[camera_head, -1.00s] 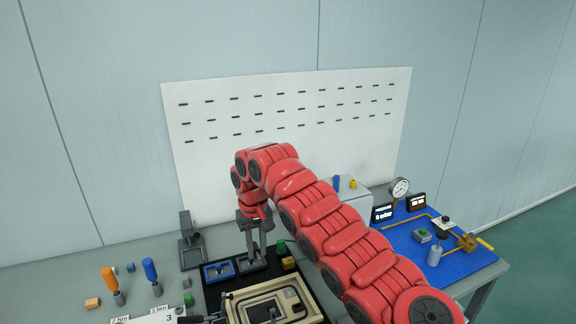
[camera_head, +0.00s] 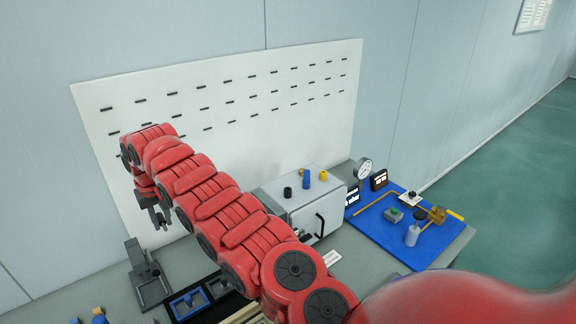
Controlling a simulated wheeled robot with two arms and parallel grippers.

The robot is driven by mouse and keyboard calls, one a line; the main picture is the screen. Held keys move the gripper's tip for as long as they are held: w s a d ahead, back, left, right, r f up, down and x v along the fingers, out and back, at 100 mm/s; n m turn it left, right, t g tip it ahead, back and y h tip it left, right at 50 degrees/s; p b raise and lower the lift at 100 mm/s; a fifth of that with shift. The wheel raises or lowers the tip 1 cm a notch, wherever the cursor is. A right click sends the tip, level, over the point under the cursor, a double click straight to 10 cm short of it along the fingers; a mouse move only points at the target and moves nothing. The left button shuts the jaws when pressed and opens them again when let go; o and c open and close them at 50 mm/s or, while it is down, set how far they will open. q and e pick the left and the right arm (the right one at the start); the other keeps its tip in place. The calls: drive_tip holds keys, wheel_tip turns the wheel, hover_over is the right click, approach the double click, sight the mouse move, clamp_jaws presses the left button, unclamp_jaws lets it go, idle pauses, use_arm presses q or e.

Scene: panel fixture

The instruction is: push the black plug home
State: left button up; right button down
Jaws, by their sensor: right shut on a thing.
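A short black piece (camera_head: 287,192) stands on top of the white box (camera_head: 331,197), beside a taller blue plug (camera_head: 306,179) and a yellow one (camera_head: 323,175). I cannot tell whether this black piece is the black plug or its socket. My right gripper (camera_head: 160,220) hangs high at the left, in front of the white slotted panel and well away from the box. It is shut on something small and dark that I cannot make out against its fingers. My left gripper is not in view.
A blue board (camera_head: 440,240) with a gauge (camera_head: 363,169) and brass valve lies right of the box. A dark grey stand (camera_head: 147,272) and a blue tray (camera_head: 190,303) are at the lower left. My right arm covers the middle of the bench.

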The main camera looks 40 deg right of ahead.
drive_tip(key=w+d+m+t+h+p, duration=0.1)
drive_tip(key=w+d+m+t+h, duration=0.15)
drive_tip(key=d, duration=0.65)
drive_tip(key=w+d+m+t+h+p, duration=0.1)
drive_tip(key=w+d+t, duration=0.2)
drive_tip(key=d, duration=0.6)
drive_tip(key=s+d+r+t+h, duration=0.1)
drive_tip(key=s+d, duration=0.3)
drive_tip(key=d, duration=0.1)
drive_tip(key=s+d+m+t+h+p, duration=0.1)
drive_tip(key=s+d+t+h, duration=0.1)
drive_tip(key=s+d, duration=0.2)
drive_tip(key=s+d+r+m+t+h, duration=0.1)
drive_tip(key=s+d+t+h, duration=0.1)
drive_tip(key=s+d, duration=0.2)
drive_tip(key=shift+s+d+r+t+p, duration=0.1)
drive_tip(key=shift+d+r+t+p, duration=0.1)
drive_tip(key=shift+d, duration=0.7)
drive_tip(key=shift+d+r+t+p, duration=0.1)
drive_tip(key=shift+d+p, duration=0.1)
drive_tip(key=shift+d, duration=0.7)
drive_tip(key=s+a+r+t+h, duration=0.1)
drive_tip(key=s+r+h, duration=0.1)
drive_tip(key=s+r, duration=0.3)
drive_tip(key=shift+s+r+p, duration=0.15)
drive_tip(key=shift+s+p, duration=0.2)
drive_tip(key=shift+s, duration=0.65)
drive_tip(key=shift+m+t, duration=0.25)
